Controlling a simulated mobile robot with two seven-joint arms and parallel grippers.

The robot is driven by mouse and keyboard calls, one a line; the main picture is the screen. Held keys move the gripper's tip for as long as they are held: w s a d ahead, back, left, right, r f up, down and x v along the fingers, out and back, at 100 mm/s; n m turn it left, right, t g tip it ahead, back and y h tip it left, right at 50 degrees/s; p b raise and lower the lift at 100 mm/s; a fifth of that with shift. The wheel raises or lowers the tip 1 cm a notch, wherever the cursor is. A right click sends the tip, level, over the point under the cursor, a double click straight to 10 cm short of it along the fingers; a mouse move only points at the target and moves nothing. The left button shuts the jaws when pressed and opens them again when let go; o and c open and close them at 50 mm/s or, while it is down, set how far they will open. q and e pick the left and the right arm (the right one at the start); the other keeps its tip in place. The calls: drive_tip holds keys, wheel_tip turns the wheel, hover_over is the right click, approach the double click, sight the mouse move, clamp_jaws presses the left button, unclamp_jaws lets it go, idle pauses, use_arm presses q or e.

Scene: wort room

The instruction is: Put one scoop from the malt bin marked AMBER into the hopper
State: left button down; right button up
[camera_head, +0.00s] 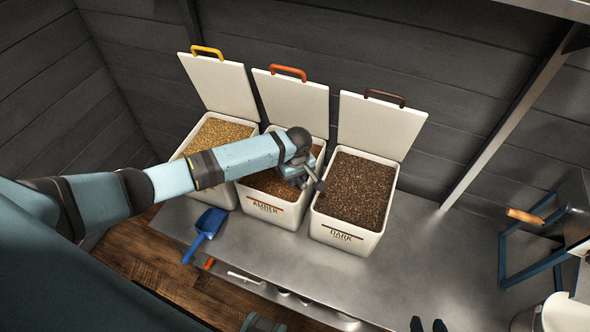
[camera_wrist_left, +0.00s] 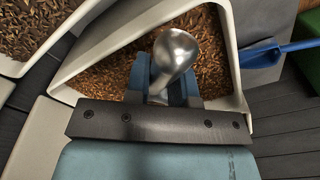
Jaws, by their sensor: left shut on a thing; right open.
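The AMBER bin (camera_head: 270,210) is the middle white bin, its orange-handled lid (camera_head: 300,103) open, with brown malt inside. My left gripper (camera_head: 306,178) is over its right side, shut on a metal scoop (camera_wrist_left: 176,52) with a rounded shiny end. In the left wrist view the gripper (camera_wrist_left: 163,92) and scoop appear against the brown malt; whether the scoop touches it or holds grain I cannot tell.
A pale-malt bin (camera_head: 222,194) stands left and the DARK bin (camera_head: 343,236) right, both open. A blue scoop (camera_head: 207,228) lies at the front left of the metal bench (camera_head: 410,262). A blue frame (camera_head: 530,262) with a wooden handle (camera_head: 525,216) stands at the right edge, cut off.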

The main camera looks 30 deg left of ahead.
sight(302, 181)
use_arm(q)
drive_tip(key=shift+s+d+r+t+y+p, duration=0.25)
drive_tip(key=shift+r+p, duration=0.3)
drive_tip(key=shift+p, duration=0.3)
drive_tip(key=shift+s+d+r+t+y+p, duration=0.1)
drive_tip(key=shift+s+d+r+y+p, duration=0.1)
drive_tip(key=shift+d+r+p, duration=0.45)
drive_tip(key=r+p, duration=0.1)
drive_tip(key=s+d+p, duration=0.1)
drive_tip(key=p, duration=0.1)
drive_tip(key=r+t+y+p, duration=0.1)
drive_tip(key=p, duration=0.1)
drive_tip(key=shift+s+d+r, duration=0.3)
drive_tip(key=shift+s+r, duration=0.05)
drive_tip(key=shift+s+d+r+p, duration=0.25)
drive_tip(key=shift+d+r+p, duration=0.05)
drive_tip(key=shift+p, duration=0.35)
drive_tip(key=shift+d+r, duration=0.1)
drive_tip(key=shift+y, duration=0.25)
drive_tip(key=shift+s, duration=0.1)
